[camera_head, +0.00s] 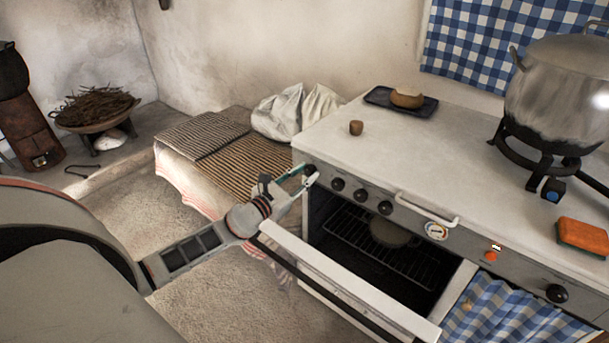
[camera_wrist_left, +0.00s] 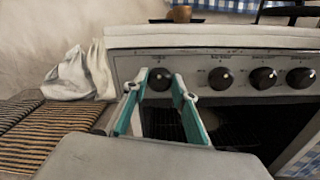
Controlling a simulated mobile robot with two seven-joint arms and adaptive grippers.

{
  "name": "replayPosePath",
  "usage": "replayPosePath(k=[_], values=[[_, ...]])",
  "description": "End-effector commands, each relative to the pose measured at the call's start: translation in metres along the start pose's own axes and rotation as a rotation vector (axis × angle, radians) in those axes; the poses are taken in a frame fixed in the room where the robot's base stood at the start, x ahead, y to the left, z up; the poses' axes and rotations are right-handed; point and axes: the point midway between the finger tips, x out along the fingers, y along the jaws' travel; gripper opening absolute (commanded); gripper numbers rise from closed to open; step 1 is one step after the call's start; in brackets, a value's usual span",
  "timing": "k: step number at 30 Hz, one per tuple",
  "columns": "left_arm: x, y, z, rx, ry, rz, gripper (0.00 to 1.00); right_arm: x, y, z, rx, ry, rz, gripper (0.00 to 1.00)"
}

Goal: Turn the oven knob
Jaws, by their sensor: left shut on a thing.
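The white stove (camera_head: 400,150) has a grey front panel with a row of black knobs. My left gripper (camera_head: 307,174) reaches the panel's left end and is shut on the leftmost oven knob (camera_wrist_left: 160,78). In the left wrist view, the teal-and-grey fingers of my left gripper (camera_wrist_left: 161,84) lie on either side of that knob. Other black knobs (camera_head: 361,195) sit to its right, apart from the fingers. In the head view the fingers largely hide the held knob. My right gripper is out of view.
The oven door (camera_head: 345,282) hangs open below my left gripper, with a dark pan (camera_head: 390,234) on the rack inside. A white handle rail (camera_head: 427,209) juts from the panel. A large pot (camera_head: 562,95) stands on the stove. Cloth sacks (camera_head: 279,114) lie to the left.

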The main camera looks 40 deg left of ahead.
Motion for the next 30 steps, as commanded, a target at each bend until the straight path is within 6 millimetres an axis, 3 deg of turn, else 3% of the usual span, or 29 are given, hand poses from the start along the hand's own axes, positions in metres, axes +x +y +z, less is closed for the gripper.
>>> replayPosePath(k=[14, 30], values=[[-0.0005, 0.0003, -0.0018, -0.343, 0.001, 0.000, 0.05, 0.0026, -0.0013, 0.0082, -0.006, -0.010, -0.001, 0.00], [-0.0002, 0.0021, -0.0007, -0.849, 0.000, 0.000, 0.05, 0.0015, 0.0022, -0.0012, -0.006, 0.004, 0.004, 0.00]])
